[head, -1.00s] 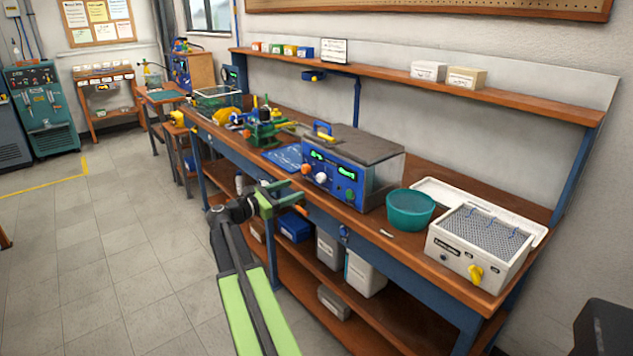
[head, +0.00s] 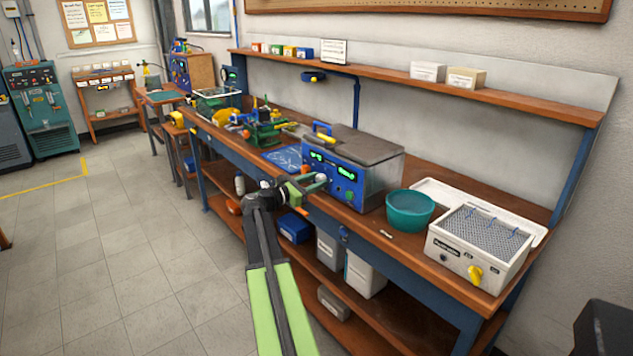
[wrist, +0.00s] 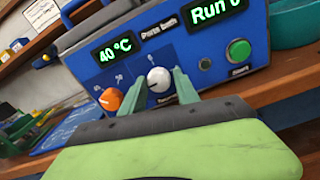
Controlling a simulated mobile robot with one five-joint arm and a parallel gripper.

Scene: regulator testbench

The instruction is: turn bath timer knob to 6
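The parts bath (head: 340,178) is a grey box with a blue front panel on the bench. In the wrist view its panel (wrist: 200,52) shows displays reading "40 °C" and "Run 0". A white round knob (wrist: 158,78) sits in the panel's lower middle, with small scale numbers beside it too blurred to read. My gripper (wrist: 158,88) is open, with one green finger left of the white knob and the other right of it; contact cannot be told.
An orange knob (wrist: 110,98) is close to my left finger, and a green button (wrist: 238,51) is to the right. A teal bowl (head: 410,211) and a white unit with a yellow knob (head: 478,250) stand right of the bath. The floor at left is clear.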

